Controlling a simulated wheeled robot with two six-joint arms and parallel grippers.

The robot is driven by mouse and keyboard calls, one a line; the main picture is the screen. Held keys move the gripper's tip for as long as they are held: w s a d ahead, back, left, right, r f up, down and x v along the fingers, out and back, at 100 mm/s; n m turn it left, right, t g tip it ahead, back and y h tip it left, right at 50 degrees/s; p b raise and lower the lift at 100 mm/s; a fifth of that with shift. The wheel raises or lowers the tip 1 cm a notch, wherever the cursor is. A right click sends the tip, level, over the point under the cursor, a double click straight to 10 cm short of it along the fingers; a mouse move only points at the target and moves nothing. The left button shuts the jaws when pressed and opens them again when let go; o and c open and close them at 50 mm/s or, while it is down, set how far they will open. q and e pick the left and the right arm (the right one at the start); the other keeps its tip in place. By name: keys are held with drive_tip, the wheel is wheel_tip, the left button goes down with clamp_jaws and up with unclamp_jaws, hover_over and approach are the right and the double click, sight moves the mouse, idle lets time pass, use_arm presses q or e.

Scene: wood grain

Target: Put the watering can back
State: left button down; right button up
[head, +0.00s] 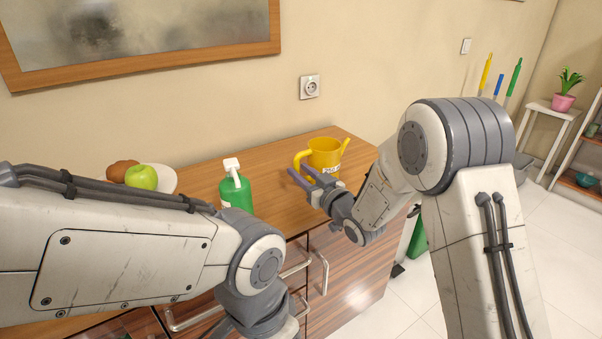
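The yellow watering can (326,154) stands upright on the wooden cabinet top near its back right end. Its spout points right and its handle is on the left. My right gripper (300,177) is just in front of the can, with its two grey fingers apart and pointing left. The fingers overlap the lower left of the can in the picture; I see nothing between them, and I cannot tell whether they touch it. My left arm crosses the lower left, and its gripper fingers are out of the picture.
The cabinet top (277,197) is bare between bottle and can. A white stool (550,112) holds a potted plant (565,92).

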drive_tip(key=shift+r, duration=0.1)
drive_tip(key=shift+r+p, duration=0.25)
drive_tip(key=shift+p, duration=0.05)
drive_tip(key=v, duration=1.2)
drive_tip(key=s+a+f+g+h, duration=0.2)
drive_tip(key=s+f+g+h, duration=0.35)
drive_tip(key=s, duration=0.25)
drive_tip(key=s+d+g+h, duration=0.1)
drive_tip(key=s+g, duration=0.3)
drive_tip(key=s, duration=0.7)
drive_tip(key=s+d+g+h, duration=0.2)
drive_tip(key=s+g, duration=0.3)
drive_tip(key=s, duration=0.7)
drive_tip(key=shift+s+h+b, duration=0.25)
drive_tip(key=shift+h+b, duration=0.1)
drive_tip(key=shift+h, duration=0.1)
drive_tip(key=shift+r, duration=0.1)
wheel_tip(320, 180, up, 20)
drive_tip(key=p, duration=2)
drive_tip(key=shift+r, duration=0.2)
